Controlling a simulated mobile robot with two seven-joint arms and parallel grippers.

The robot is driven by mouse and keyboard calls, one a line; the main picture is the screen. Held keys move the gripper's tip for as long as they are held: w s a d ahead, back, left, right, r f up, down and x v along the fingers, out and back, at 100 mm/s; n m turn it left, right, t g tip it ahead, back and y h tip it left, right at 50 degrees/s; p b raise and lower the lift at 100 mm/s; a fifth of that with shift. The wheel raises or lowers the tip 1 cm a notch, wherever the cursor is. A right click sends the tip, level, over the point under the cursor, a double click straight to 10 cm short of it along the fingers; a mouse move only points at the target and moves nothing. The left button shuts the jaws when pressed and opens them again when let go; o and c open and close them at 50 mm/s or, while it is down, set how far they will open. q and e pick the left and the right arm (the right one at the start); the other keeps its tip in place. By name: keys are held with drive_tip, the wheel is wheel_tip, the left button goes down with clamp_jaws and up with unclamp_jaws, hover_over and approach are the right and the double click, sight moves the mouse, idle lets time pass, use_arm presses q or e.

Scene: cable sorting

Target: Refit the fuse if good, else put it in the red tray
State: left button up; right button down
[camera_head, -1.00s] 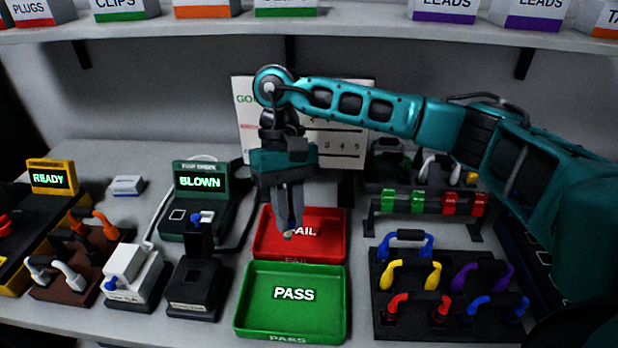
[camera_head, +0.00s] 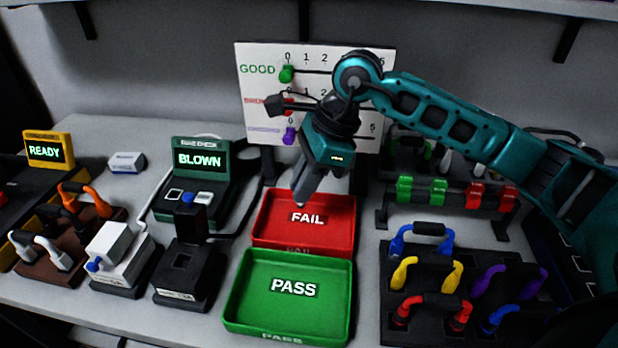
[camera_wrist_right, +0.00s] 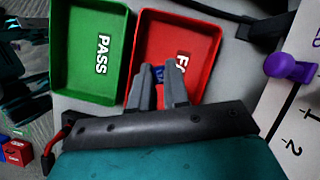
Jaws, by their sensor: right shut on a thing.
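The fuse checker (camera_head: 203,178) in the left half of the head view reads BLOWN. My right gripper (camera_head: 301,201) points down over the red FAIL tray (camera_head: 345,245). In the right wrist view the gripper (camera_wrist_right: 158,75) is shut on a small piece with a blue part (camera_wrist_right: 158,72), which seems to be the fuse; the fingers hide most of it. The red tray (camera_wrist_right: 205,30) lies below the fingertips there and looks empty where visible. A black fuse holder block (camera_head: 190,270) stands left of the trays. My left gripper is not in view.
The green PASS tray (camera_head: 335,325) is in front of the red one and looks empty. A white tally board (camera_head: 335,60) stands behind. A rack of coloured cables (camera_head: 395,325) is at right. A yellow unit (camera_head: 48,150) reading READY is at far left.

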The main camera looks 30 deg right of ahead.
drive_tip(key=shift+w+d+f+m+t+h+b, duration=0.15)
drive_tip(key=shift+d+f+m+t+b, duration=0.2)
drive_tip(key=shift+m, duration=0.4)
drive_tip(key=shift+d+f+m+t+h+b, duration=0.1)
drive_tip(key=shift+f+m+b, duration=0.4)
drive_tip(key=shift+m, duration=0.3)
drive_tip(key=shift+w+d+f+m+t+h+b, duration=0.15)
drive_tip(key=shift+d+f+m+t+b, duration=0.2)
drive_tip(key=shift+m, duration=0.4)
wheel_tip(320, 180, down, 2)
drive_tip(key=shift+a+f+b, duration=0.15)
drive_tip(key=shift+b, duration=0.7)
drive_tip(key=shift+f, duration=0.15)
use_arm(q)
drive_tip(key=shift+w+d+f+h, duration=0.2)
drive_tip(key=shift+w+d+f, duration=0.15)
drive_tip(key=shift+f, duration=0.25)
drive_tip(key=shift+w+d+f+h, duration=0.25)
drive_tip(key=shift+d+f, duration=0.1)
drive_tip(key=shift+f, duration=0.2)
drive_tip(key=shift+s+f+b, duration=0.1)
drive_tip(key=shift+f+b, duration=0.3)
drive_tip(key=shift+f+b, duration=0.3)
drive_tip(key=shift+b, duration=0.1)
use_arm(e)
drive_tip(key=shift+f, duration=0.3)
